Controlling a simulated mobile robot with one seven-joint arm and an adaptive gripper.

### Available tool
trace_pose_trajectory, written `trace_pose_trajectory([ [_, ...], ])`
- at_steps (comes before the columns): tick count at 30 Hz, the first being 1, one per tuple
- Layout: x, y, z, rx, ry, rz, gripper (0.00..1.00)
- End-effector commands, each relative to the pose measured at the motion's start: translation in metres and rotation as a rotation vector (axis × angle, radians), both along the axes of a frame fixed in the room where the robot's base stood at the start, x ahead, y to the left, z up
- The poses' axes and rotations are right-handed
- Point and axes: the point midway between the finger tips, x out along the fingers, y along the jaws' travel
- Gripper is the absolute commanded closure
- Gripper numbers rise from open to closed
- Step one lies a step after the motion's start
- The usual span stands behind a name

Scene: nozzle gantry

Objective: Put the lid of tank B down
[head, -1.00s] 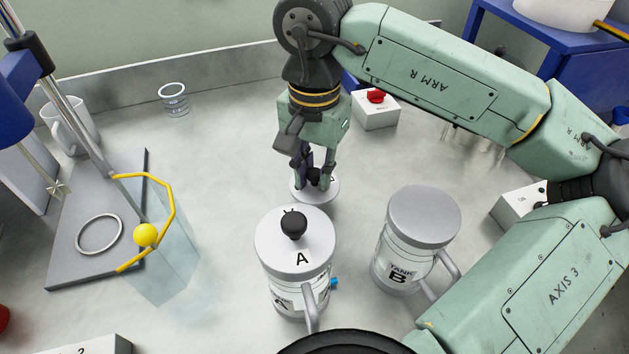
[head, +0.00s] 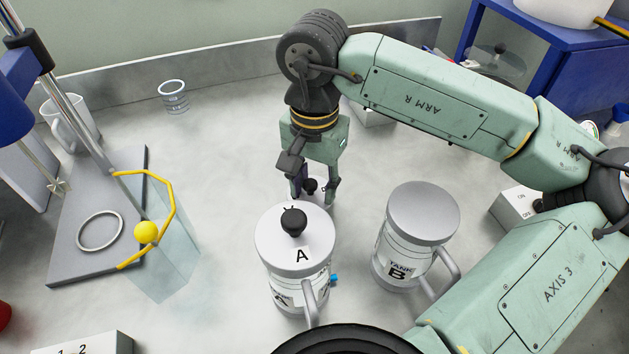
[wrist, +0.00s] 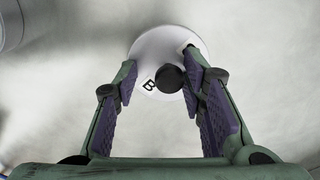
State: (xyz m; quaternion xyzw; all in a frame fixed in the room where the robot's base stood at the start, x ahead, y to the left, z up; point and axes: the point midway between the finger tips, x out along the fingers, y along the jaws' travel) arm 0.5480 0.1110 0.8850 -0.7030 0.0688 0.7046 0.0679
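The lid of tank B (wrist: 150,52) is a pale round disc with a black knob and a B label. In the wrist view it appears to lie flat on the bench. My gripper (wrist: 162,82) is open, its fingers apart on either side of the knob; the right finger is nearer the knob. In the head view the lid is behind tank A, partly hidden by it and by my gripper (head: 317,194). Tank B (head: 402,240) stands upright to the right, its grey round top showing no knob.
Tank A (head: 294,255) stands in front of my gripper, with its black-knobbed lid on. A stand with a clear guard (head: 165,255) and a yellow ball (head: 145,234) is at left. A small ringed cup (head: 173,96) is at the back. Bench between cup and gripper is clear.

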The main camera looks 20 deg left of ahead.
Motion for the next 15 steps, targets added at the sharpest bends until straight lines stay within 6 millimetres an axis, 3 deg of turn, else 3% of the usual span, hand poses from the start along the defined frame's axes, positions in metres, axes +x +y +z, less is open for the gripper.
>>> trace_pose_trajectory([
  [9,0.000,0.000,0.002,0.000,0.000,0.000,0.61],
  [15,0.001,0.000,0.025,0.000,-0.004,-0.001,0.61],
])
